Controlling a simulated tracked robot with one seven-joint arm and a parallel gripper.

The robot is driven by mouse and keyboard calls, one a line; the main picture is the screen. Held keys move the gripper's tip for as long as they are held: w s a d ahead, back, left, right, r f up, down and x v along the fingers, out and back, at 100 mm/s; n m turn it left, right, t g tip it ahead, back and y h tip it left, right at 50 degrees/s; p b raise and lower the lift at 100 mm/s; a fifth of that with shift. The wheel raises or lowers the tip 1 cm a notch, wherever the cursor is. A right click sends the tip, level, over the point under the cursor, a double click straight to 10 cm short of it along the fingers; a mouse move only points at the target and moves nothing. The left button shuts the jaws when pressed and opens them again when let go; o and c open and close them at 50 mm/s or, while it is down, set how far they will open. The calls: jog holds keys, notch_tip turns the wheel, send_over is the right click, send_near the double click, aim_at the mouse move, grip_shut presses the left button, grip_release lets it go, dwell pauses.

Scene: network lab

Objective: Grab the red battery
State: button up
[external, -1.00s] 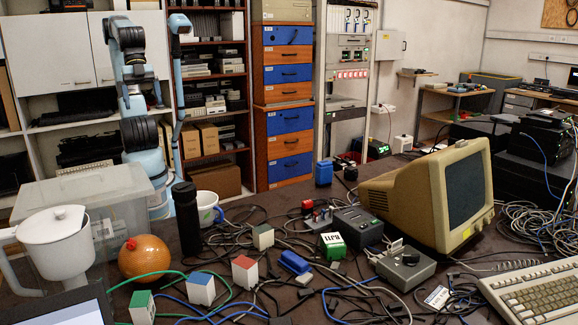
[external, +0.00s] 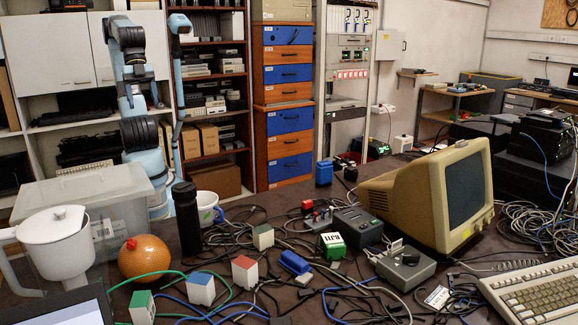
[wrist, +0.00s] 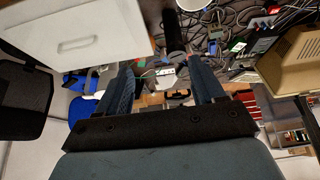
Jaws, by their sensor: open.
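A small white block with a red top (external: 245,271), the only battery-like block with a red top, stands upright on the dark table (external: 222,262) among cables in the external view. Similar blocks with a blue top (external: 201,289) and a green top (external: 142,307) stand to its left. My gripper (wrist: 162,70) shows in the wrist view with its two fingers wide apart and nothing between them. In the external view my arm is at the back left, beyond the table, well away from the red-topped block. My fingertips cannot be made out there.
An orange ball-shaped object (external: 145,258), a white jug (external: 54,245), a black cylinder (external: 187,220) and a clear bin (external: 112,207) crowd the table's left. A beige monitor (external: 432,195) and grey boxes stand at right. Tangled cables cover most of the middle.

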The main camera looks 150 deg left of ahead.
jog(key=w+a+f+n+g+h, duration=0.1)
jog(key=w+a+f+n+h, duration=0.25)
jog(key=w+f+n, duration=0.4)
jog(key=w+a+f+n+g+h, duration=0.15)
jog(key=w+f+n+h, duration=0.3)
jog(key=w, duration=0.65)
jog(key=w+a+f+n+t+h, duration=0.1)
jog(key=w+a+f+n+t, duration=0.25)
jog(key=a, duration=0.35)
jog(key=w+a+f+n+t, duration=0.3)
jog(key=a+n, duration=0.2)
jog(key=a, duration=0.2)
jog(key=s+a+f+n+t+y, duration=0.2)
jog(key=a+f+n+t+y, duration=0.45)
jog(key=a, duration=0.65)
jog(key=s+a+f+n+t+y, duration=0.2)
jog(key=a+f+n+y, duration=0.25)
jog(key=a+n, duration=0.7)
jog(key=m+h, duration=0.1)
jog(key=m, duration=0.1)
send_near(307, 208)
jog(key=w, duration=0.1)
jog(key=w+a+r, duration=0.1)
jog(key=w, duration=0.1)
jog(key=shift+a, duration=0.2)
jog(key=shift+w+a+r, duration=0.1)
jog(key=shift+w+a, duration=0.05)
jog(key=shift+w, duration=3.6)
jog(key=c, duration=1.1)
